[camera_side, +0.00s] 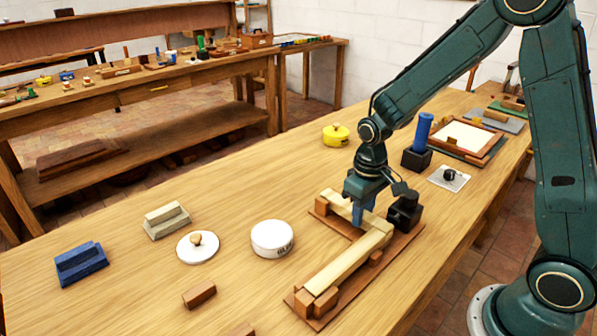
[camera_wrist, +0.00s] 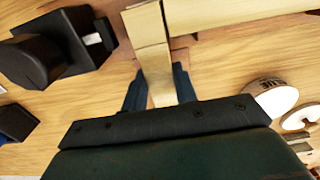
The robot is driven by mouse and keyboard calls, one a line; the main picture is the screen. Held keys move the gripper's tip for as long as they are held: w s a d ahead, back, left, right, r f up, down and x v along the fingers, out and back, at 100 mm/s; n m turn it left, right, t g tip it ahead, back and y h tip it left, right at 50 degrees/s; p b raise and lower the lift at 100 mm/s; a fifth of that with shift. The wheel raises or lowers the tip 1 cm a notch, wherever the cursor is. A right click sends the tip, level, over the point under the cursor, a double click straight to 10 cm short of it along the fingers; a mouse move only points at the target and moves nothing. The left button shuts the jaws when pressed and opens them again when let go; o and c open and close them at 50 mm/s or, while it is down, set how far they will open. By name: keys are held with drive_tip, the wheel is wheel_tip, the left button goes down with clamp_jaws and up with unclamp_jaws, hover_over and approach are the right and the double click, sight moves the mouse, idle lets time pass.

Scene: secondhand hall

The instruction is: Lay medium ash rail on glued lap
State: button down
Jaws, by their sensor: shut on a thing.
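A long pale ash rail (camera_side: 340,267) lies on a brown board (camera_side: 317,322) between small brown blocks; it also shows at the top of the wrist view (camera_wrist: 235,16). My gripper (camera_side: 362,212) is over the far part of the board. Its blue fingers (camera_wrist: 157,88) are shut on a shorter pale rail (camera_wrist: 153,65), seen in the side view as well (camera_side: 336,204). The held rail runs crosswise to the long one, and its end meets or overlaps the long rail's end. I cannot tell whether the lap faces touch. No glue shows on the joint.
A black block-shaped device (camera_side: 404,214) stands close right of my gripper. The white glue pot (camera_side: 272,239) is open, its lid (camera_side: 197,246) beside it. A loose brown block (camera_side: 199,295) lies at the front. A blue cylinder (camera_side: 422,132) stands in a black holder behind. The bench left of the board has free room.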

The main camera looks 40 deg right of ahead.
sight(365, 215)
drive_tip(key=c, duration=1)
unclamp_jaws()
drive_tip(key=shift+r, duration=0.1)
wheel_tip(365, 215, up, 14)
drive_tip(key=shift+f, duration=0.2)
drive_tip(key=s+r+t, duration=0.2)
drive_tip(key=s, duration=0.4)
drive_tip(key=s+a+r+t, duration=0.1)
drive_tip(key=s+r, duration=0.1)
drive_tip(key=s, duration=0.4)
drive_tip(key=s+a+r+t, duration=0.1)
drive_tip(key=s+r+t, duration=0.1)
drive_tip(key=s, duration=0.4)
drive_tip(key=shift+a+r+t, duration=0.1)
drive_tip(key=shift+r+t, duration=0.1)
drive_tip(key=shift+t, duration=0.1)
